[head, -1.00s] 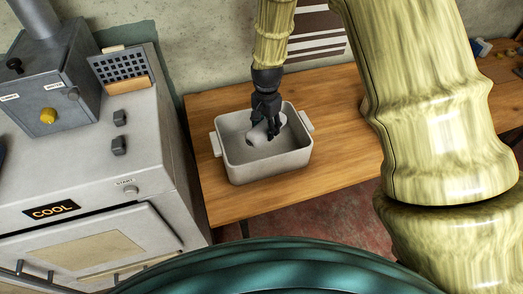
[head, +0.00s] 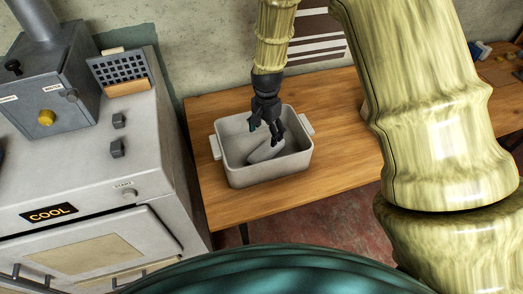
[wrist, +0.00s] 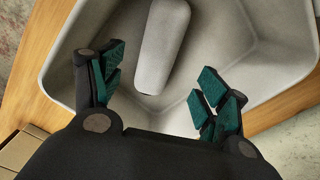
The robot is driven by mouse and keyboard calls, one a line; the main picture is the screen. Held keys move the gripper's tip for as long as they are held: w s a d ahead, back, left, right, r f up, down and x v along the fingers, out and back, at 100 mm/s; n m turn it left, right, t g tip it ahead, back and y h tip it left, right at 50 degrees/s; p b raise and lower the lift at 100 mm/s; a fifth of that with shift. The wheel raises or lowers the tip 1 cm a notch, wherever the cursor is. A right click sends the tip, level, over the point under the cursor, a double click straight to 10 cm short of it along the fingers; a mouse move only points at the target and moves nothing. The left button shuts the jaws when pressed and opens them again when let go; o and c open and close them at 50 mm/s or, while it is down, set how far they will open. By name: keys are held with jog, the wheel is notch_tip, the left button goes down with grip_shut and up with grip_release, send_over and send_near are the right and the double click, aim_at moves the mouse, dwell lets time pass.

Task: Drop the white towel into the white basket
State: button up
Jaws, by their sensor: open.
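The white basket (head: 268,175) stands on the wooden table, with a handle on each side. The white towel (head: 266,151), a rolled, rounded bundle, lies inside it against the floor. In the wrist view the towel (wrist: 161,45) shows between and beyond the fingers, apart from them, and the basket wall (wrist: 285,62) surrounds it. My gripper (head: 265,128) is open and empty, pointing down over the basket's inside. Its green-padded fingertips (wrist: 158,92) are spread wide in the wrist view.
The wooden table (head: 345,140) has bare room right of the basket. A grey machine (head: 85,185) with a "COOL" display stands close on the left. Small items (head: 482,50) lie at the table's far right. A wall is behind.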

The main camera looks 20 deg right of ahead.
notch_tip(320, 180, up, 12)
jog(key=shift+f, duration=0.2)
dwell(0.4)
